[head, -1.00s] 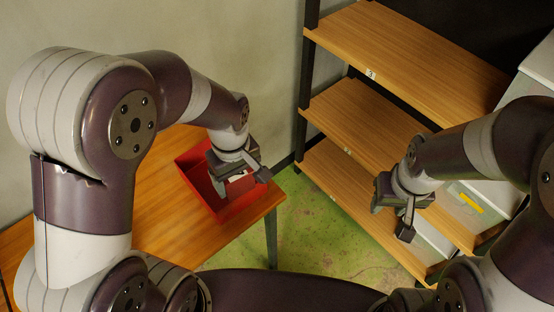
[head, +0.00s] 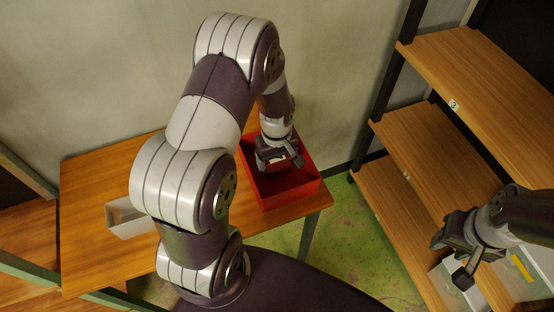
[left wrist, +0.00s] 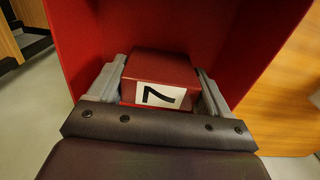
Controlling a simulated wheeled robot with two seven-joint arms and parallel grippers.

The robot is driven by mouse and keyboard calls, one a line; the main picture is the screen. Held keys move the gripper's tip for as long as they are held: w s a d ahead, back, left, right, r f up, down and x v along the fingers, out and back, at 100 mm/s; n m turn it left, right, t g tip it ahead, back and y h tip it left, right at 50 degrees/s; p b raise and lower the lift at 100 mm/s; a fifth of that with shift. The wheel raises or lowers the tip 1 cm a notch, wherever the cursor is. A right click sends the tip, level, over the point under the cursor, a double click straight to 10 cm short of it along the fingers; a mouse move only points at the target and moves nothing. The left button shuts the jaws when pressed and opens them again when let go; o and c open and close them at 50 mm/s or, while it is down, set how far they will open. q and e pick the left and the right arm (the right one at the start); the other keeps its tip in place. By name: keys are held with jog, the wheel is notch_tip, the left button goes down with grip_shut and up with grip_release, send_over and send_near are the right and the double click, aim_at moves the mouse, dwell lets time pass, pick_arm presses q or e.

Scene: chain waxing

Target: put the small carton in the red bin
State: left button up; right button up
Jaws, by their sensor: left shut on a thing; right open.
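The small carton (left wrist: 160,68) is dark red with a white label bearing a black mark like a 7. In the left wrist view it sits between the two fingers of my left gripper (left wrist: 158,82), which is shut on it. In the head view my left gripper (head: 279,163) is at the red bin (head: 292,199), over its back left part; the carton is hard to make out there. Red bin walls (left wrist: 82,35) surround the carton in the left wrist view. Whether it touches the bin floor I cannot tell. My right gripper (head: 453,260) is open and empty before the shelves.
The bin stands on the right end of a wooden table (head: 95,190). A grey-white open container (head: 126,222) stands on the table to the left, partly behind my left arm. A wooden shelf unit (head: 440,150) is at the right, with green floor (head: 345,235) between.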

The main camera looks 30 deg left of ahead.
pick_arm(q)
jog(key=shift+w+f, duration=0.1)
jog(key=shift+f, duration=0.1)
jog(key=shift+f, duration=0.1)
jog(key=o, duration=1)
notch_tip(320, 180, up, 12)
jog(key=shift+f, duration=0.1)
jog(key=s+d+m, duration=0.1)
jog(key=s+m, duration=0.2)
jog(key=s+d+r+m+t, duration=0.1)
jog(key=s+d+m, duration=0.1)
jog(key=s+m, duration=0.1)
jog(key=s+d+r+m, duration=0.1)
jog(key=s+d+m, duration=0.1)
jog(key=s+m, duration=0.1)
jog(key=shift+d+m, duration=0.15)
jog(key=shift+m, duration=0.35)
